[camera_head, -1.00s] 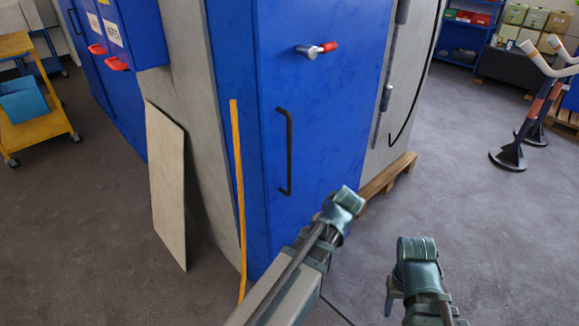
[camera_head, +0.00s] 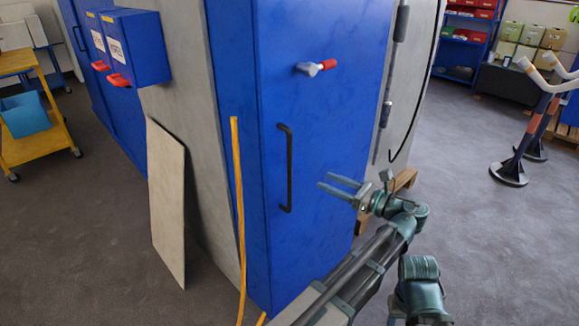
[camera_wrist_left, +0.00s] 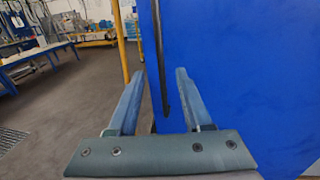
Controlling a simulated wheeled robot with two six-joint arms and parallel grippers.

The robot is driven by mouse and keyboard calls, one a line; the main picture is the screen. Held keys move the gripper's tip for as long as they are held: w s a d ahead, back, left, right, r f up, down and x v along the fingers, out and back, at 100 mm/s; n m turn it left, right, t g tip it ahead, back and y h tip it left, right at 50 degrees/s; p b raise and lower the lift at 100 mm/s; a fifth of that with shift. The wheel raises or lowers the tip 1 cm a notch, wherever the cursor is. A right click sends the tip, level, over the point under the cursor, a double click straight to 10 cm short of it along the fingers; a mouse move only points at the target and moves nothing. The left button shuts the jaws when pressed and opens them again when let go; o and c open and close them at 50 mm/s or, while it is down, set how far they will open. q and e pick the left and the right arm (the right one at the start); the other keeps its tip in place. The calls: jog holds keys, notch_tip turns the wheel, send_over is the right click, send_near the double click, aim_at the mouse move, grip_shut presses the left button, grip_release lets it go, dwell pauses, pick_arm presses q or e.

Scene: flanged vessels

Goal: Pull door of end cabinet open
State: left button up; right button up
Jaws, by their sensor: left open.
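The blue cabinet door (camera_head: 335,120) stands shut in the head view. It carries a black vertical bar handle (camera_head: 286,168) and, higher up, a small grey knob with a red end (camera_head: 317,67). My left gripper (camera_head: 340,183) is open and empty in front of the door, right of the handle and apart from it. In the left wrist view the open fingers (camera_wrist_left: 155,95) point toward the handle (camera_wrist_left: 160,60), whose lower end appears between them, farther off. The jaws of my right gripper do not show.
A thin board (camera_head: 167,200) leans on the cabinet's left side, with a yellow pole (camera_head: 238,200) by the corner. A yellow cart (camera_head: 35,105) stands far left. A wooden pallet (camera_head: 403,180) lies behind right.

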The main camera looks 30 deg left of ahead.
aim_at(290, 166)
pick_arm(q)
jog(key=a, duration=0.4)
jog(key=w+a, duration=0.1)
jog(key=a, duration=0.4)
jog(key=w+a, duration=0.1)
jog(key=a, duration=0.3)
jog(key=shift+a, duration=0.3)
grip_shut()
dwell(0.9)
